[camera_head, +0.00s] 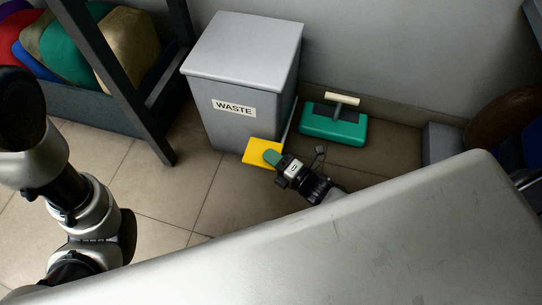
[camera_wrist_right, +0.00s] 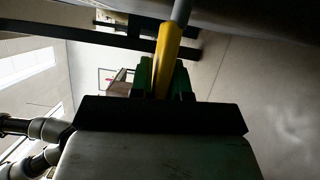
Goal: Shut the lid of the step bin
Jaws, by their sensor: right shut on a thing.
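The step bin (camera_head: 228,97) is a grey box marked WASTE, standing against the wall in the head view. Its grey lid (camera_head: 245,46) lies flat over the top, with no gap that I can see. A flat yellow pedal (camera_head: 255,150) sticks out low at the bin's front. My right gripper (camera_head: 272,157) is at the pedal's near edge, its green fingers on it. In the right wrist view the yellow pedal (camera_wrist_right: 167,45) is between the green fingers (camera_wrist_right: 162,78), which are shut on it. My left arm shows at the left, but its gripper is not in view.
A dark rack (camera_head: 125,80) with several coloured bundles is at the left. A large pale surface (camera_head: 330,255) fills the foreground. Tiled floor (camera_head: 175,185) is clear before the bin.

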